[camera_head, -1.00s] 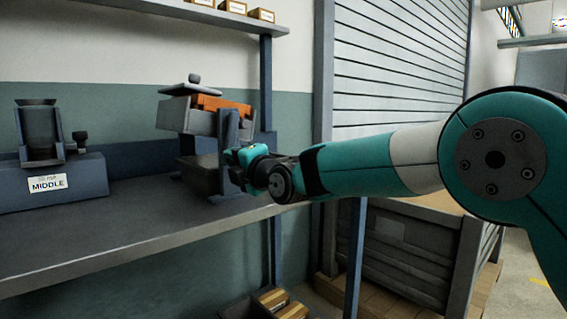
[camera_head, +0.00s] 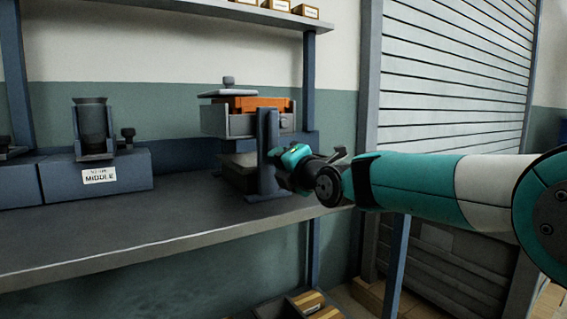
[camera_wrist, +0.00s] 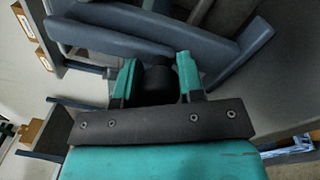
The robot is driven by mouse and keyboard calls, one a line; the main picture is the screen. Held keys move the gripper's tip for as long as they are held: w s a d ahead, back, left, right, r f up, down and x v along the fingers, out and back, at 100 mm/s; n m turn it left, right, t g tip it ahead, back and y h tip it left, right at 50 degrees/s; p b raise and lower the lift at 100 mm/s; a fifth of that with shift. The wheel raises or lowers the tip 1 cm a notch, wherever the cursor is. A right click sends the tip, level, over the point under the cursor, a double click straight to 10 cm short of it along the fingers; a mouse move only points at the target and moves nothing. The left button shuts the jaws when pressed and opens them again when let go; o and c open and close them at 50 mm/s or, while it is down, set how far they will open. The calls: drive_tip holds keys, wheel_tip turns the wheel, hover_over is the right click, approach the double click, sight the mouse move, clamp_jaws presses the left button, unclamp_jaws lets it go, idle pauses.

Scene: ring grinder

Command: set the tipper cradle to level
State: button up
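The tipper cradle (camera_head: 215,123) is a grey tray holding an orange block (camera_head: 260,103), under a pale plate with a dark knob on top. It hangs at a blue upright (camera_head: 268,150) on the bench and looks about level. My gripper (camera_head: 290,162) is at the right side of that upright. In the wrist view, the two teal fingers of my gripper (camera_wrist: 158,78) stand on either side of a dark round knob (camera_wrist: 158,84), which fills the gap between them. The knob is hidden in the head view, and its link to the cradle does not show.
A blue station labelled MIDDLE (camera_head: 125,172) stands on the bench (camera_head: 150,210) to the left. A shelf (camera_head: 200,10) with small boxes hangs above. A slatted shutter (camera_head: 450,90) is at the right. Bare bench lies in front of the cradle.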

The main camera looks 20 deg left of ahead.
drive_tip(key=o, duration=0.4)
drive_tip(key=b+v, duration=0.1)
drive_tip(key=v, duration=1.6)
drive_tip(key=shift+s+d, duration=0.15)
